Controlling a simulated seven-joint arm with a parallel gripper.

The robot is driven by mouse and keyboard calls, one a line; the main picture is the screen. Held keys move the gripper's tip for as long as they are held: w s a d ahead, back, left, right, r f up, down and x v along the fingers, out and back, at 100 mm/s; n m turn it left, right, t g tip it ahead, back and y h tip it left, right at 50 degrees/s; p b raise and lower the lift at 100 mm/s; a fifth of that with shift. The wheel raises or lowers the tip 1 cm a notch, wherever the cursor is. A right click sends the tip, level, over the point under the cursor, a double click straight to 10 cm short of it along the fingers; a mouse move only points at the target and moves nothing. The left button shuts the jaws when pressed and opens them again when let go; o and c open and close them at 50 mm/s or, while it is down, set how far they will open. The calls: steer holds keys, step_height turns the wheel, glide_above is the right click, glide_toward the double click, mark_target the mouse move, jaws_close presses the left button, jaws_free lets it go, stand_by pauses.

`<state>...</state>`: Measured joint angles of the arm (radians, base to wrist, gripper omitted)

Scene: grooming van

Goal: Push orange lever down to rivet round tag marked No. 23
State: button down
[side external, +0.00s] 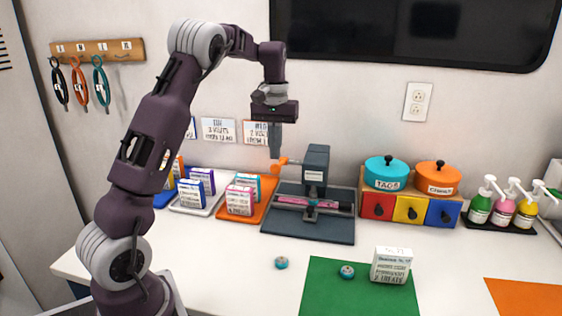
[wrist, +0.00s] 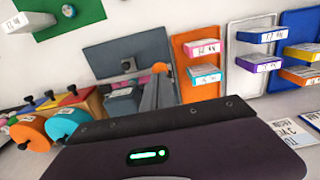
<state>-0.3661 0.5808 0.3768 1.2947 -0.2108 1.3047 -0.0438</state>
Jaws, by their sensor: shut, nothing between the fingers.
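The dark grey rivet press (side external: 315,168) stands on a grey base plate at the back of the counter. Its orange lever (side external: 283,161) sticks out to the left, roughly level, with a round knob. A pink collar strip (side external: 290,201) lies across the press; I cannot make out a round tag or its number there. My gripper (side external: 274,155) is shut and empty, pointing down with its tips right at the lever knob; I cannot tell whether they touch. In the wrist view the orange knob (wrist: 159,68) shows just beyond the fingertips (wrist: 157,82).
Left of the press are an orange tray (side external: 240,215) and a white tray (side external: 197,208) with small boxes. Right are coloured drawers (side external: 410,209) with teal and orange pots on top. A green mat (side external: 325,298) and a loose teal disc (side external: 281,262) lie in front.

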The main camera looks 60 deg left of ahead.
mark_target(275, 167)
steer(key=shift+f, duration=0.1)
steer(key=shift+f, duration=3.25)
steer(key=shift+r, duration=0.1)
step_height(275, 167, up, 12)
steer(key=shift+f, duration=0.15)
steer(key=shift+r, duration=0.65)
